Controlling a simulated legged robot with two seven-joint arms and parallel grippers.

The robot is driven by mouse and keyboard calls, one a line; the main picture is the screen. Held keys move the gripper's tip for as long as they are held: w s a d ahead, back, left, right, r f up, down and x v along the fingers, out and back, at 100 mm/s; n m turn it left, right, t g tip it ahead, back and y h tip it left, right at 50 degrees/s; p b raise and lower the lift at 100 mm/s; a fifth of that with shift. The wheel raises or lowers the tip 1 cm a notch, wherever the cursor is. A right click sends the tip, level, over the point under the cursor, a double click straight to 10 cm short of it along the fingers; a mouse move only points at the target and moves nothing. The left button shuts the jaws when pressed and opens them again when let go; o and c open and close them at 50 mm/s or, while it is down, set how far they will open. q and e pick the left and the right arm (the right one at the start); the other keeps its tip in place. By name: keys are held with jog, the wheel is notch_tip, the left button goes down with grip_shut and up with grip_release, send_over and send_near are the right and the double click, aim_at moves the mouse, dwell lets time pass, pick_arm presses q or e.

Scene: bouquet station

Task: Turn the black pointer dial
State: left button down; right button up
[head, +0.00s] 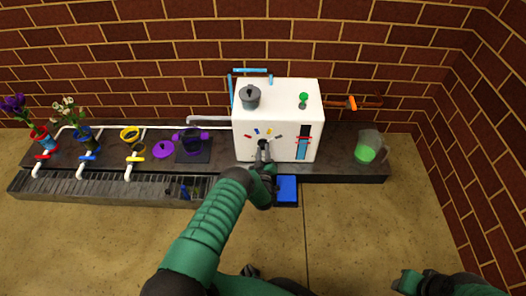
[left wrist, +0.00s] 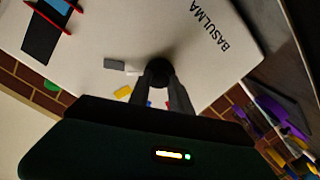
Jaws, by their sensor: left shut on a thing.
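The black pointer dial (head: 263,145) is on the front face of the white box (head: 300,95), low and left of the middle. Small coloured marks sit in an arc around it. My left gripper (head: 264,160) is at the dial, its arm coming up from below. In the left wrist view the dial (left wrist: 159,71) shows as a dark round knob between the two fingertips (left wrist: 159,85), which are shut on it. The dial's pointer is largely hidden by the fingers. My right arm (head: 440,285) shows at the bottom right edge; its fingers are not clear.
A black pot (head: 250,97) and a green knob (head: 303,98) are on the box. A blue pad (head: 287,188) lies in front. A jug with green liquid (head: 368,148) stands right. A purple pot (head: 190,140), taps and flower vases stand left.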

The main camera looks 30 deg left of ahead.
pick_arm(q)
jog(key=shift+s+d+f+m, duration=0.1)
jog(key=shift+d+f+m, duration=0.25)
jog(key=shift+m, duration=0.45)
jog(key=shift+f, duration=0.1)
jog(key=c, duration=1.3)
grip_release()
jog(key=shift+a, duration=0.1)
jog(key=shift+o, duration=0.6)
jog(key=shift+a+r, duration=0.1)
jog(key=shift+r, duration=0.1)
jog(key=f+p+v, duration=0.1)
jog(key=p+v, duration=0.7)
jog(key=v, duration=0.8)
jog(key=shift+s+d+r, duration=0.3)
jog(key=shift+r, duration=0.1)
